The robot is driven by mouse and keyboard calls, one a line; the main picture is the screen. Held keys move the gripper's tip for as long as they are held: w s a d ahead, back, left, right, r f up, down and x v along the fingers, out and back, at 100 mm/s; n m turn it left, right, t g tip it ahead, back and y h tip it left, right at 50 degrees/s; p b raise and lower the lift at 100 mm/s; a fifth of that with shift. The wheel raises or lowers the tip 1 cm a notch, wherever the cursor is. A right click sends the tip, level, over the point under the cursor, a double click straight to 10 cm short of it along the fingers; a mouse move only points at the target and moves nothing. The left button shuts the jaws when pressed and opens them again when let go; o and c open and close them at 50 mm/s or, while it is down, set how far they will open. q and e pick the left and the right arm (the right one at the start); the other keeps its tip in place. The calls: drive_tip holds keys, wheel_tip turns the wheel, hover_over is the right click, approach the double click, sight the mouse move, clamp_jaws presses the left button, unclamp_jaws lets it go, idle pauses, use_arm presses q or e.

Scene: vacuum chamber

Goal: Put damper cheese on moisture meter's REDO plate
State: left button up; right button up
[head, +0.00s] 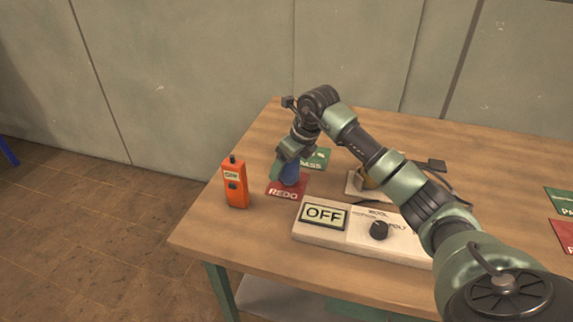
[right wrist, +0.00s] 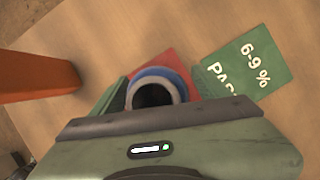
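A blue yarn cheese (head: 290,174) stands upright at the red REDO plate (head: 283,193), near the table's left end. My right gripper (head: 287,165) reaches down over it. In the right wrist view, the blue cheese (right wrist: 160,73) shows from above as a ring with a dark hollow, between the green fingers, which appear to touch its sides. The red plate (right wrist: 172,61) shows behind it there. The moisture meter (head: 375,234) has an OFF display and a dark knob. My left gripper is not in view.
An orange handheld device (head: 235,184) stands just left of the REDO plate. A green PASS plate (head: 317,158) lies behind it and reads 6-9 % in the wrist view (right wrist: 245,62). More green (head: 562,200) and red (head: 563,233) plates lie at the right.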

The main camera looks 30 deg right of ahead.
drive_tip(key=shift+r, duration=0.15)
drive_tip(key=p+v, duration=0.7)
drive_tip(key=v, duration=0.5)
drive_tip(key=shift+p, duration=0.3)
